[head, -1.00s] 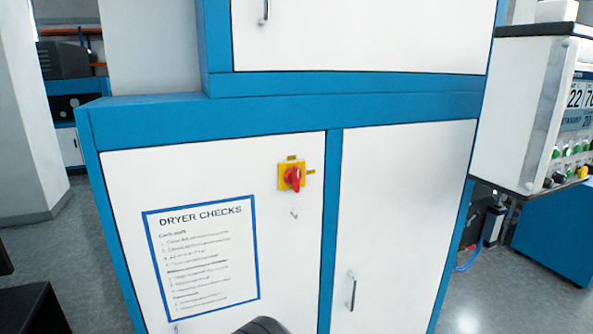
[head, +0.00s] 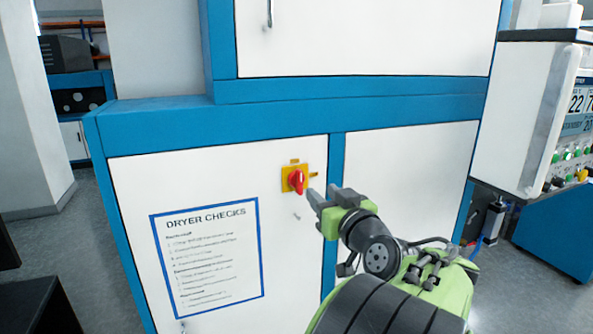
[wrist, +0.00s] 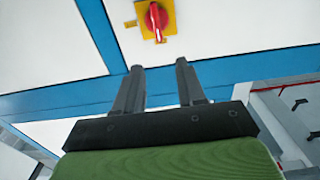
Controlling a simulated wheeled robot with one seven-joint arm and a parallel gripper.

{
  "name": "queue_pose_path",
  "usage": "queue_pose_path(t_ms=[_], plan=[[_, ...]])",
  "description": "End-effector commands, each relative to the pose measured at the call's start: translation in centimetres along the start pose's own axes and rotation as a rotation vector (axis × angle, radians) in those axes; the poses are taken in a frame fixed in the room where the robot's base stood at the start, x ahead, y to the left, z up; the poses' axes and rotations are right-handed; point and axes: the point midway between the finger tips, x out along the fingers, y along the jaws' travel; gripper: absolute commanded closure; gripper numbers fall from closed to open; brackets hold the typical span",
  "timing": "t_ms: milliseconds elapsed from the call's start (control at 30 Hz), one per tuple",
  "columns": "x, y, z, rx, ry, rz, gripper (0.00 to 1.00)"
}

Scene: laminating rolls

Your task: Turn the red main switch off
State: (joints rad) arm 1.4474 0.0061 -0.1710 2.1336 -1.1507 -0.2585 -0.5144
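The red main switch (head: 297,181) is a red rotary knob on a yellow plate (head: 288,170), mounted on the white left door of the blue-framed cabinet. In the head view its handle stands roughly upright. It also shows in the wrist view (wrist: 155,18), at the top, beyond my fingertips. My gripper (head: 322,195) is just right of and slightly below the switch in the head view. Its two dark fingers (wrist: 160,70) are apart with nothing between them. I see no contact with the knob.
A "DRYER CHECKS" sheet (head: 207,250) is on the left door below the switch. A door handle (head: 269,14) is on the upper cabinet. A control panel (head: 568,130) with buttons and a display stands at the right.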

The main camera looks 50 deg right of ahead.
Motion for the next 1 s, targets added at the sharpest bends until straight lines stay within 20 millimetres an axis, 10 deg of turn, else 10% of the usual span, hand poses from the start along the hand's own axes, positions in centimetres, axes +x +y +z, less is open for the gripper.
queue_pose_path(t_ms=[433,833,1000], plan=[[10.6,-0.1,-0.5,0.002,-0.002,-0.003,0.61],[11.9,-0.1,-0.1,0.001,-0.002,-0.001,0.62],[11.9,-0.1,-0.1,0.001,-0.002,-0.001,0.88]])
